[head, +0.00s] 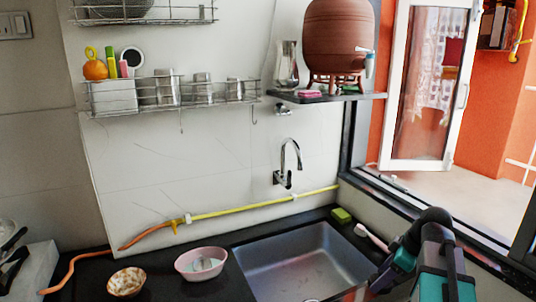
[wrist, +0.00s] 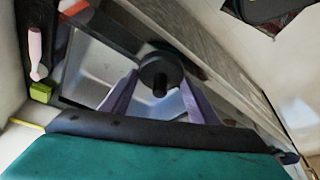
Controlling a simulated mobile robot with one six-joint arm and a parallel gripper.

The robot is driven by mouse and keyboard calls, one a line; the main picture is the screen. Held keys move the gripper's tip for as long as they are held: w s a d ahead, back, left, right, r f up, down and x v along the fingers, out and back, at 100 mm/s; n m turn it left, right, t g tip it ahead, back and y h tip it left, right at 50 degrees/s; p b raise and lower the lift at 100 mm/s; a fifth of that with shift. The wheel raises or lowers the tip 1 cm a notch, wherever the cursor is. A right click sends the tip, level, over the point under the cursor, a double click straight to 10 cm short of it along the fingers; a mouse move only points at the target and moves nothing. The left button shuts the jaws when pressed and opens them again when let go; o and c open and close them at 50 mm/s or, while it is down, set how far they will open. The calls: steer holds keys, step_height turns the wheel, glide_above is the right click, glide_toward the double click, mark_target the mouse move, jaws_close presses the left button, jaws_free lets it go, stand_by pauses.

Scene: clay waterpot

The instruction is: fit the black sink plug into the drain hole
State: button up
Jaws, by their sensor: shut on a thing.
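The black sink plug (wrist: 161,70) is a dark round disc with a short stub. It sits between the two fingertips of my gripper (wrist: 156,84) in the wrist view, and the gripper is shut on it. The grey metal sink (head: 290,262) is set in the black counter at the lower middle of the head view. Part of the sink (wrist: 92,68) also shows behind the fingers in the wrist view. I cannot make out the drain hole clearly in either view. In the head view my arm is at the lower right, and the fingertips and plug cannot be made out.
A green sponge (head: 342,215) and a pink-handled brush (head: 372,237) lie by the sink's right back corner. A tap (head: 288,165) is on the wall behind. A pink bowl (head: 201,263) and a patterned bowl (head: 126,283) stand left. The window frame (head: 440,215) borders the right.

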steer(key=w+a+r+m+t+h, duration=0.1)
steer(key=w+a+r+m+h, duration=0.1)
steer(key=a, duration=0.7)
steer(key=w+a+r+m+h, duration=0.1)
steer(key=w+a+r+m, duration=0.3)
steer(key=w+a+m, duration=0.3)
steer(key=shift+a+r+m+t+h, duration=0.4)
steer(key=shift+a+m, duration=0.5)
steer(key=shift+a, duration=0.05)
steer(key=shift+f, duration=0.1)
steer(key=s+f, duration=0.5)
steer(key=f, duration=0.1)
steer(key=shift+f, duration=0.25)
steer(key=shift+s, duration=0.15)
